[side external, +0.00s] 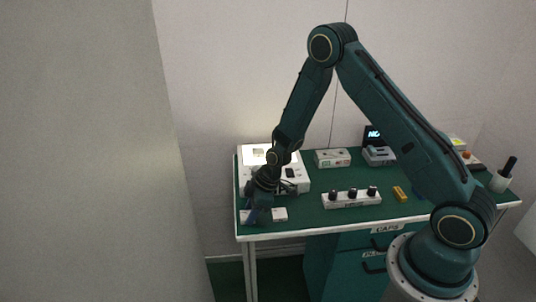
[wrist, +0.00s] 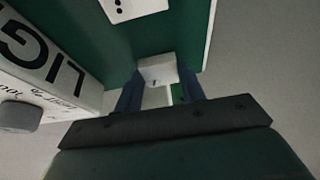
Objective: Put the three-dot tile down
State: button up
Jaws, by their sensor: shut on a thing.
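My gripper (side external: 261,214) is low at the front left of the green table. In the wrist view its two blue fingers (wrist: 161,92) are shut on a white tile (wrist: 157,70). The held tile shows only in part, and I cannot read its dots. Another white tile (wrist: 138,9) with black dots lies on the green top ahead of the fingers, cut off by the picture's edge. In the side view a white tile (side external: 280,214) shows just right of my gripper. I cannot tell whether the held tile touches the table.
A white lettered box (wrist: 60,70) with a grey knob (wrist: 19,117) stands close on the left in the wrist view. The table's front edge (side external: 330,229) is near.

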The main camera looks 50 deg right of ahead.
jog(key=shift+f, duration=0.1)
jog(key=o, duration=1)
jog(key=shift+r, duration=0.2)
jog(key=shift+v, duration=5.95)
